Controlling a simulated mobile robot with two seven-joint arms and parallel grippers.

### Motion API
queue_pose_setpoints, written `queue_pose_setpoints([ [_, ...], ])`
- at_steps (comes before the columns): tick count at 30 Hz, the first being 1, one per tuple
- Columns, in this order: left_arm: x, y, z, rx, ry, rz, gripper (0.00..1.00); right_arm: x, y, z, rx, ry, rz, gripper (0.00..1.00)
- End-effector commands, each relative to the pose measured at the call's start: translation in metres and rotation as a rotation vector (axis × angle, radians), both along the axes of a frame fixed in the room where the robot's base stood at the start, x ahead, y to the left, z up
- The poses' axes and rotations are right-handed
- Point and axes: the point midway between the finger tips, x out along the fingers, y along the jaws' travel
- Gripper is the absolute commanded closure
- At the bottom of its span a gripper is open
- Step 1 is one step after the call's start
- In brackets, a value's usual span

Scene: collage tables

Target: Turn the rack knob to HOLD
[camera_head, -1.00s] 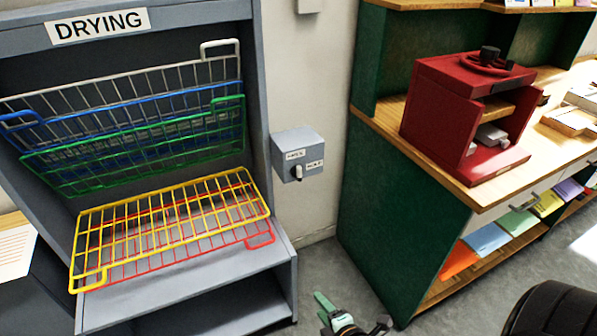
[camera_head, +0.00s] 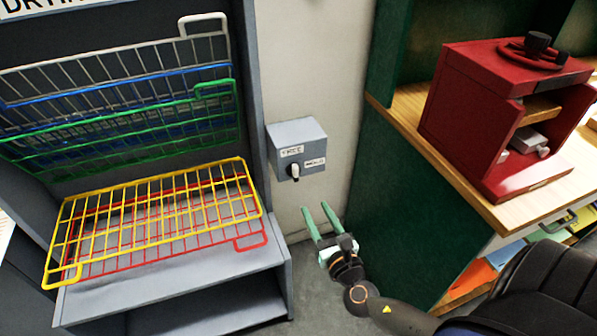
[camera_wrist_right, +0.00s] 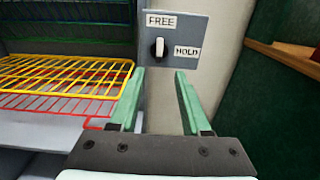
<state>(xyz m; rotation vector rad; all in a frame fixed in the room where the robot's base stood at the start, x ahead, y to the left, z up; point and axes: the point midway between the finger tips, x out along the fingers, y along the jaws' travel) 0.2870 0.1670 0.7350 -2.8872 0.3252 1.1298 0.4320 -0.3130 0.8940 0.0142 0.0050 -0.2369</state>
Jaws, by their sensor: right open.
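The rack knob (camera_head: 293,171) is a small white knob on the front of a grey box (camera_head: 310,139) on the wall. In the right wrist view the knob (camera_wrist_right: 159,47) stands upright, below the FREE label (camera_wrist_right: 161,20) and left of the HOLD label (camera_wrist_right: 187,51). My right gripper (camera_head: 320,220) is open and empty, with green fingers, below and slightly right of the box in the head view. In the wrist view its fingers (camera_wrist_right: 155,95) point toward the box, apart from the knob. My left gripper is not in view.
The grey drying rack (camera_head: 262,120) with white, blue, green, yellow and red wire shelves stands left of the box. A green cabinet (camera_head: 385,190) with a wooden top and a red press (camera_head: 470,120) stands on the right.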

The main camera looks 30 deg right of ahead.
Motion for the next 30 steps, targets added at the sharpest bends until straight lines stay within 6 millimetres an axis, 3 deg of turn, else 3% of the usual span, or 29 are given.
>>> queue_pose_setpoints([
  [8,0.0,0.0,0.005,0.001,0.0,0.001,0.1,0.023,-0.006,0.003,-0.018,-0.005,0.0,0.53],
  [21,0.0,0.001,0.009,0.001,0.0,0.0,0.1,0.1,-0.024,0.002,-0.015,-0.004,0.0,0.53],
  [30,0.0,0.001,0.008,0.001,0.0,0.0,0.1,0.121,-0.029,0.001,-0.014,-0.002,0.001,0.53],
])
